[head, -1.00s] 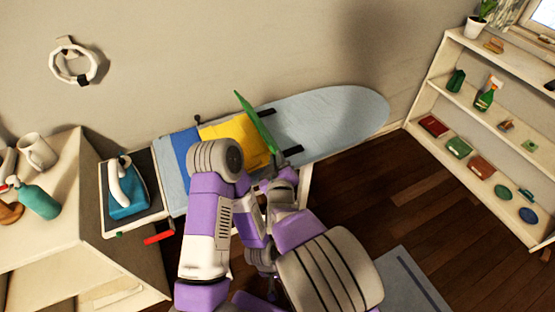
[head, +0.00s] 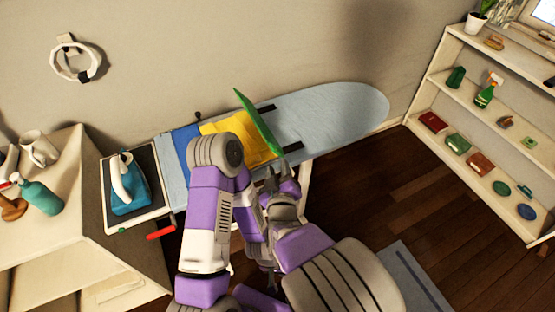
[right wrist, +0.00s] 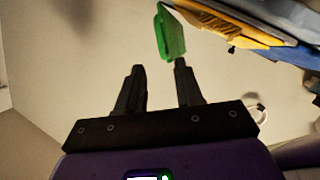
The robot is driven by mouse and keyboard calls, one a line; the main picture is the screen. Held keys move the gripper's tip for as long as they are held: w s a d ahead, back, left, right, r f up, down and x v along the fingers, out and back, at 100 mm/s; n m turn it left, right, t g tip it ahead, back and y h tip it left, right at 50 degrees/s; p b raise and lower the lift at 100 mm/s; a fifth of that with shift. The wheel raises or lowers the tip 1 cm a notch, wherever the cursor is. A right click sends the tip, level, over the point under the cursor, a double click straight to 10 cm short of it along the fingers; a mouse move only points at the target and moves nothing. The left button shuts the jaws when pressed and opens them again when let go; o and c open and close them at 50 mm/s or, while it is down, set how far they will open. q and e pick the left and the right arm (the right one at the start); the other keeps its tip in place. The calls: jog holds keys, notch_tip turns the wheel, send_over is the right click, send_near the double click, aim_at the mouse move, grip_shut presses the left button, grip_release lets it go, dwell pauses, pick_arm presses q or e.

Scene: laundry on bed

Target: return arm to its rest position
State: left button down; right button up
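My right gripper (head: 277,174) is in front of the ironing board's near edge, just below a thin green panel-like item (head: 258,120). In the right wrist view the two dark fingers (right wrist: 158,70) stand apart with nothing between them. The green item (right wrist: 170,33) shows beyond the right fingertip there. It stands tilted beside a yellow folded cloth (head: 238,137) on the light blue ironing board (head: 335,110). My left arm rises in front of the board and bends back down. Its gripper is mostly hidden among my arm links, and its fingers cannot be made out.
A blue iron (head: 127,185) stands on the board's left end, with a red handle (head: 160,232) below. A cabinet (head: 60,225) with a teal bottle (head: 40,196) is at left. A shelf unit (head: 440,92) stands at right. The floor (head: 370,195) between looks clear.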

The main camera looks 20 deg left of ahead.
jog(key=shift+s+d+r, duration=0.15)
jog(key=shift+s+d, duration=0.15)
jog(key=shift+s, duration=0.35)
jog(key=d+f+m+g+h, duration=0.4)
jog(key=d+f+m+g, duration=0.25)
jog(key=d+f, duration=1.3)
jog(key=s+d+f+m+g, duration=0.3)
jog(key=s+d+f+m, duration=0.1)
jog(key=s+f, duration=0.2)
jog(key=s+d+f+m+g+y, duration=0.1)
jog(key=s+d+f+m+g, duration=0.2)
jog(key=s+f, duration=0.3)
jog(key=shift+s+d+f+m+g, duration=0.3)
jog(key=shift+s+d+m, duration=0.35)
jog(key=shift+s, duration=0.55)
jog(key=shift+d+r, duration=0.1)
jog(key=shift+d, duration=0.1)
